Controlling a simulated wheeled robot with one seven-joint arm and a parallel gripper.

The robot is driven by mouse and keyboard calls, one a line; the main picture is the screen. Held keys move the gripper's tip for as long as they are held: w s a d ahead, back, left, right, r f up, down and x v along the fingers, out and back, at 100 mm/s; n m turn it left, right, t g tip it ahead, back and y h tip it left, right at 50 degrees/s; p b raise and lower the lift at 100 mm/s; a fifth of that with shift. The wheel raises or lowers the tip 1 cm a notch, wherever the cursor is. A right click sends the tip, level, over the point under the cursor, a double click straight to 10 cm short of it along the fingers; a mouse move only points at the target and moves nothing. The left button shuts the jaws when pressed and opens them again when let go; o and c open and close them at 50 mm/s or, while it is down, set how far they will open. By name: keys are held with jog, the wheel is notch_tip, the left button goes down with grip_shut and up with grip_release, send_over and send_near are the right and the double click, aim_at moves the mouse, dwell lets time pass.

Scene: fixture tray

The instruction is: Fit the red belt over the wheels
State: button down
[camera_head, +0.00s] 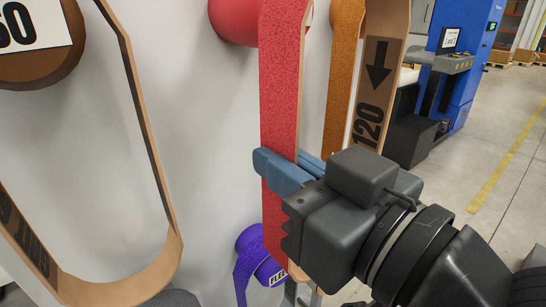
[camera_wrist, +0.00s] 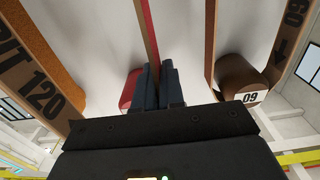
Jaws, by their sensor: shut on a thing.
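The red belt (camera_head: 281,90) hangs as a long upright strip in the middle of the head view. A red wheel (camera_head: 230,22) stands out from the white wall at the top. The belt crosses it, but I cannot tell whether it is around it. My gripper (camera_head: 288,172) is shut on the belt's lower part. In the wrist view, the belt shows edge-on (camera_wrist: 148,30) between the dark fingers (camera_wrist: 159,78). The red wheel (camera_wrist: 129,92) is just left of them. The belt's top is out of the head view, and its lower end is partly hidden by my gripper.
A brown belt (camera_head: 137,290) hangs at left by a brown wheel (camera_head: 45,72) labelled 60. An orange belt (camera_head: 340,70) marked 120 hangs close on the right. A purple belt (camera_head: 242,275) and purple wheel (camera_head: 268,262) are below. Blue machinery (camera_head: 470,75) and open floor lie farther right.

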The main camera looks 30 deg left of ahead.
jog(key=shift+s+d, duration=0.2)
jog(key=shift+d, duration=0.25)
jog(key=shift+v, duration=3)
jog(key=c, duration=1.7)
grip_release()
jog(key=shift+c, duration=0.2)
grip_shut()
jog(key=shift+w, duration=0.1)
